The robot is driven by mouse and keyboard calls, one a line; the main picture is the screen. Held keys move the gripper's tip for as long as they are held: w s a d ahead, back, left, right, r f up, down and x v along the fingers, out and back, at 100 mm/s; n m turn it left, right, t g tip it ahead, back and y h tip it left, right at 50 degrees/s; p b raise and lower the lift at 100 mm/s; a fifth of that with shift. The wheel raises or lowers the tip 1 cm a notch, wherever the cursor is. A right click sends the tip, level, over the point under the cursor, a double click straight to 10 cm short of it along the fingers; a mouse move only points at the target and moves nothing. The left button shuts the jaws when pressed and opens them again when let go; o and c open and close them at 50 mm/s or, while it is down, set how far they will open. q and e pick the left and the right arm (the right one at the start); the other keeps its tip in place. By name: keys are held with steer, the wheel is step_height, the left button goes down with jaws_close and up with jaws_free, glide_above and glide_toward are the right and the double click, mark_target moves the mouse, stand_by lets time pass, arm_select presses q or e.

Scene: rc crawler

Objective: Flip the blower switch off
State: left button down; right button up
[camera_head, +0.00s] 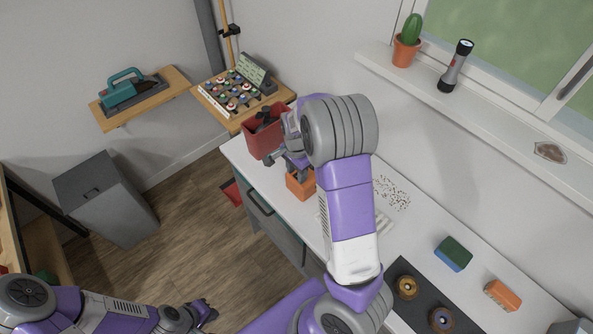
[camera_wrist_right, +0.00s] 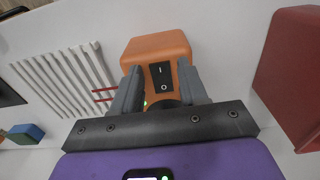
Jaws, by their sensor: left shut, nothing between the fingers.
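The orange blower (camera_head: 301,184) stands on the white bench, partly hidden by my right arm in the head view. In the right wrist view the blower (camera_wrist_right: 150,48) faces me, with a black rocker switch (camera_wrist_right: 161,77) marked I and O. A small green light glows beside it, near the left finger. My right gripper (camera_wrist_right: 160,88) is open in front of the blower, its two grey fingers on either side of the switch with nothing held. In the head view it (camera_head: 292,160) is mostly hidden by its wrist. My left gripper (camera_head: 206,314) is shut and empty, low at the left, away from the bench.
A red bin (camera_head: 262,140) stands close beside the blower and my right gripper. A wooden stand with a knob panel (camera_head: 236,94) is behind it. White slats (camera_wrist_right: 62,82) and two red rods lie left of the blower in the wrist view. A green-blue block (camera_head: 453,253) is further right.

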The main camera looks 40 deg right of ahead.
jaws_close()
steer(key=shift+d+y, duration=0.25)
steer(key=shift+y, duration=0.25)
steer(key=shift+d+r+y, duration=0.1)
steer(key=shift+d+y, duration=0.05)
steer(key=shift+y, duration=0.85)
steer(key=shift+o, duration=1.1)
jaws_free()
steer(key=v, duration=0.7)
steer(key=shift+w+r+p, duration=0.15)
steer(key=shift+r+p, duration=0.15)
